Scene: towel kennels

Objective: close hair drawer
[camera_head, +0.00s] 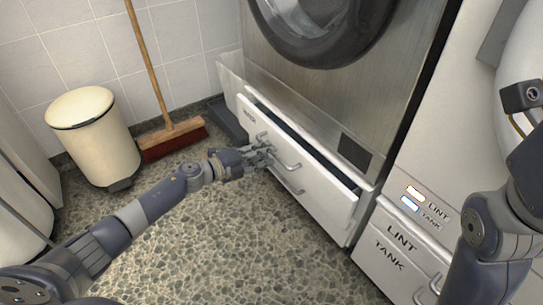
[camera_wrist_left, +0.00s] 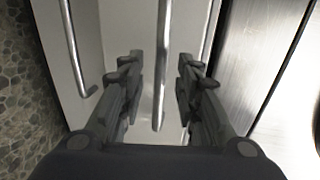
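The hair drawer (camera_head: 322,196) is a white drawer low in the steel machine, with small lettering at its left end too small to read surely. It stands partly open, and a dark gap shows behind its front. Its front carries metal bar handles. My left gripper (camera_head: 266,152) is at the left part of the drawer front, by the handles. In the left wrist view my left gripper (camera_wrist_left: 160,80) is open, with one bar handle (camera_wrist_left: 161,60) between its fingers, and I cannot tell if they touch it. My right gripper is out of view.
The lint tank drawer (camera_head: 385,246) is to the right and looks shut. A cream bin (camera_head: 94,140) and a broom (camera_head: 173,138) stand by the tiled wall at the left. The pebbled floor (camera_head: 220,240) in front of the drawer is clear except for my arm.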

